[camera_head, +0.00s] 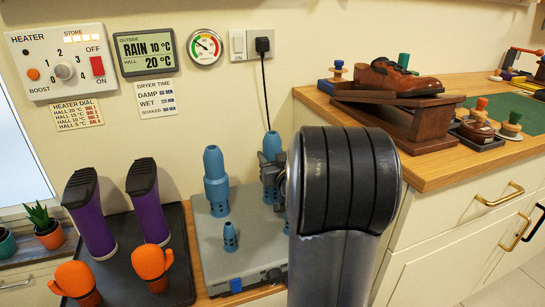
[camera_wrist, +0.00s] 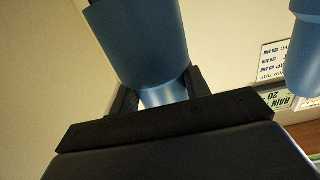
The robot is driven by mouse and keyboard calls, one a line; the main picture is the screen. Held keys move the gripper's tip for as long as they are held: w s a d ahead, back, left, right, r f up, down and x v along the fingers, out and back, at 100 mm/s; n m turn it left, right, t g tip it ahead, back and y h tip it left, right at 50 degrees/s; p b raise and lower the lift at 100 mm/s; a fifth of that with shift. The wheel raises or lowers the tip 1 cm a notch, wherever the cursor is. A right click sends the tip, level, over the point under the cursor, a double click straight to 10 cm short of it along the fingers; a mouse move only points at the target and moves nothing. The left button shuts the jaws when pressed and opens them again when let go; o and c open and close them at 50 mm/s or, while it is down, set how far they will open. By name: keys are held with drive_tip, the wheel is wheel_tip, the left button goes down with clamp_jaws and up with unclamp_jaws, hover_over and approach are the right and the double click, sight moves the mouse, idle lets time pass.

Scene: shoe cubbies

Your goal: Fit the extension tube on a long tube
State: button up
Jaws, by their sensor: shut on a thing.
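My gripper (camera_head: 270,167) is shut on a blue tube, which looks like the extension tube (camera_wrist: 140,40). In the wrist view the tube's narrower part sits between the black fingers (camera_wrist: 155,98). In the head view this tube (camera_head: 273,146) is upright over the right side of the grey dryer box (camera_head: 245,255); my arm hides part of it, and I cannot tell whether it is seated on a tube below. A tall blue tube (camera_head: 215,182) stands upright on the box's left side. It seems to show in the wrist view (camera_wrist: 306,45). A short slotted blue tube (camera_head: 230,237) stands in front.
Purple boots (camera_head: 92,220) and orange gloves (camera_head: 152,264) stand on a dark tray (camera_head: 125,285) at left. A black cable (camera_head: 265,90) hangs from the wall plug behind the tubes. A wooden counter (camera_head: 440,165) with a brown shoe (camera_head: 395,78) is at right.

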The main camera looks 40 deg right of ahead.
drive_tip(key=shift+f, duration=0.3)
drive_tip(key=o, duration=1.1)
drive_tip(key=shift+c, duration=0.2)
drive_tip(key=p+v, duration=0.2)
drive_tip(key=v, duration=0.8)
drive_tip(key=shift+s, duration=0.35)
drive_tip(key=shift+a, duration=0.1)
drive_tip(key=b+x, duration=0.1)
drive_tip(key=x, duration=0.6)
